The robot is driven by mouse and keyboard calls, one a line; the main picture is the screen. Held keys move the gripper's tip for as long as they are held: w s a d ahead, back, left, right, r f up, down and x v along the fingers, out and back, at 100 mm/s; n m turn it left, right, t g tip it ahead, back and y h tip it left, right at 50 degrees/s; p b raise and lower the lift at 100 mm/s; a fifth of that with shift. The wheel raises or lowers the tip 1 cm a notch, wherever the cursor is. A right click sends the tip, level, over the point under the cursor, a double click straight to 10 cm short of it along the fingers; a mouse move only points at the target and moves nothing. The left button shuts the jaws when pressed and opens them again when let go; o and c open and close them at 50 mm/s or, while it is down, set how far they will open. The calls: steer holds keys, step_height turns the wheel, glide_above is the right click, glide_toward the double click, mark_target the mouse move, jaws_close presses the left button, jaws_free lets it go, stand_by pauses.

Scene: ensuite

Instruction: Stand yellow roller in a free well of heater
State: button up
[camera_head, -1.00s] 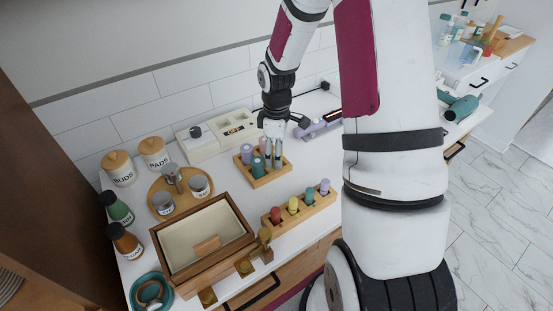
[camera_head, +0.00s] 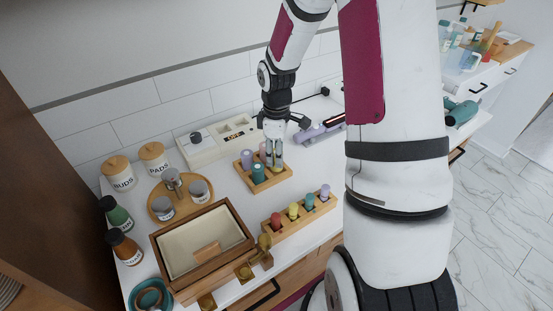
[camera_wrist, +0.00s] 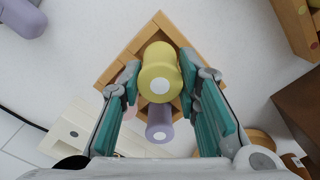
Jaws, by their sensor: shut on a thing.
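The yellow roller (camera_wrist: 159,72) is between my gripper's two teal-padded fingers (camera_wrist: 160,92) in the wrist view. My gripper (camera_head: 275,150) is shut on it over the right part of a square wooden holder (camera_head: 279,183). The roller's lower end is hidden, so I cannot tell whether it sits in the holder or is lifted. The white unit (camera_head: 205,150) behind, with a knob, a lit display and square recesses, looks like the heater.
A wooden rack (camera_head: 290,231) with several coloured bottles stands in front. An open wooden box (camera_head: 240,240) and a round tray of jars (camera_head: 160,189) are at left. A purple appliance (camera_head: 320,130) lies right of my gripper.

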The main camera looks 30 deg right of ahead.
step_height(320, 180, up, 7)
steer(key=shift+w+r, duration=0.1)
steer(key=shift+r, duration=0.05)
steer(key=w+r+b, duration=0.3)
steer(key=w, duration=1.9)
step_height(320, 180, down, 10)
steer(key=shift+w+d+f+p, duration=0.15)
steer(key=shift+p, duration=0.95)
steer(key=shift+f, duration=0.15)
steer(key=o, duration=1.2)
steer(key=shift+c, duration=0.2)
step_height(320, 180, up, 12)
steer(key=b, duration=0.2)
steer(key=shift+r, duration=0.2)
